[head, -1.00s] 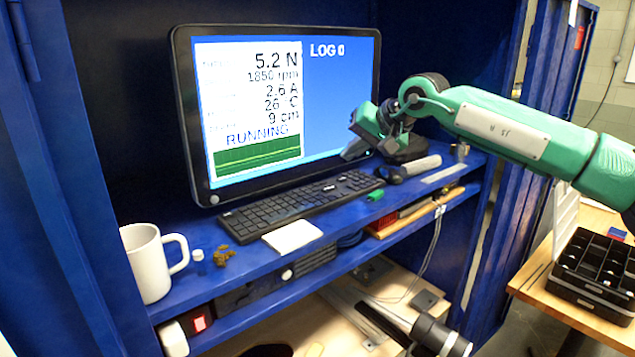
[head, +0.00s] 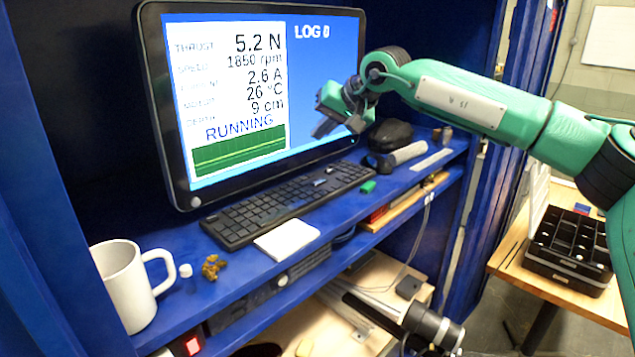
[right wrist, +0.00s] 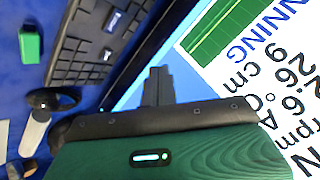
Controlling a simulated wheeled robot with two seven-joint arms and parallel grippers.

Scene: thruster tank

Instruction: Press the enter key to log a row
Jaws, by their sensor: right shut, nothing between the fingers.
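The black keyboard (head: 285,203) lies on the blue shelf in front of the monitor (head: 250,95). The screen reads LOG 0 and RUNNING. I cannot single out the enter key by its label. Two keys with pale marks show on the keyboard (right wrist: 85,45) in the right wrist view. My right gripper (head: 323,129) is shut and empty, above the right part of the keyboard and in front of the screen's lower right, apart from the keys. Its closed fingertips also show in the right wrist view (right wrist: 157,80). My left gripper is not in view.
A white pad (head: 286,239) lies at the keyboard's front edge. A white mug (head: 124,287) stands at the left. The space above the keyboard is open.

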